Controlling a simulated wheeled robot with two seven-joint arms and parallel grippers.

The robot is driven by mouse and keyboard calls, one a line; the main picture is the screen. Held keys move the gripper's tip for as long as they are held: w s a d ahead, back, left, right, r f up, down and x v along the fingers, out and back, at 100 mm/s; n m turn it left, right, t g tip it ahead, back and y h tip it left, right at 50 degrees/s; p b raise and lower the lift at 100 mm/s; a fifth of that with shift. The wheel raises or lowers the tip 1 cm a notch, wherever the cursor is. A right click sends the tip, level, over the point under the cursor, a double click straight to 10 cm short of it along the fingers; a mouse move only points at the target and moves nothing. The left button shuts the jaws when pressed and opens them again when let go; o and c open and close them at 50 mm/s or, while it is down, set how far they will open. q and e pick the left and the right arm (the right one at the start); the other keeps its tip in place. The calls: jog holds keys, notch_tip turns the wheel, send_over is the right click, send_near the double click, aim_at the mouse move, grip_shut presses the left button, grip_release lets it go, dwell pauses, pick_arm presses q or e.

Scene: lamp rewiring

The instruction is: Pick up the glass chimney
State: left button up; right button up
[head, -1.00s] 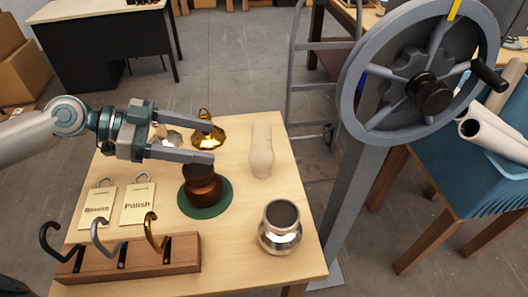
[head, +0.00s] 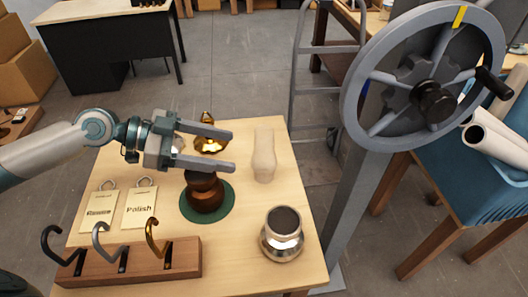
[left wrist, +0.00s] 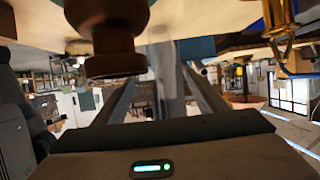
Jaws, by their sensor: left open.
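The glass chimney (head: 264,158) is a pale, cream, translucent tube with a rounded lower part, on the right half of the wooden table in the head view. My left gripper (head: 231,150) is open and empty, its two fingers pointing right toward the chimney. The fingertips are a short gap to the left of it and do not touch it. My right gripper is not in view.
A dark brown lamp base (head: 205,190) on a green mat (head: 226,203) stands just below my fingers. A gold piece (head: 209,144) sits behind them. A silver pot (head: 282,234), a hook rack (head: 130,264) and two tags (head: 139,207) are nearer. A large handwheel (head: 352,95) stands to the right.

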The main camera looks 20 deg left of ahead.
aim_at(253, 155)
pick_arm(q)
jog(key=x, duration=0.1)
jog(key=p+x, duration=0.1)
jog(key=x, duration=0.1)
jog(key=shift+w+d+r, duration=0.1)
jog(key=shift+w+d, duration=0.05)
jog(key=shift+d, duration=0.3)
jog(key=p+x, duration=0.2)
jog(key=x, duration=0.2)
jog(key=shift+w+d+f, duration=0.15)
jog(key=shift+d+f, duration=0.15)
jog(key=shift+f, duration=0.1)
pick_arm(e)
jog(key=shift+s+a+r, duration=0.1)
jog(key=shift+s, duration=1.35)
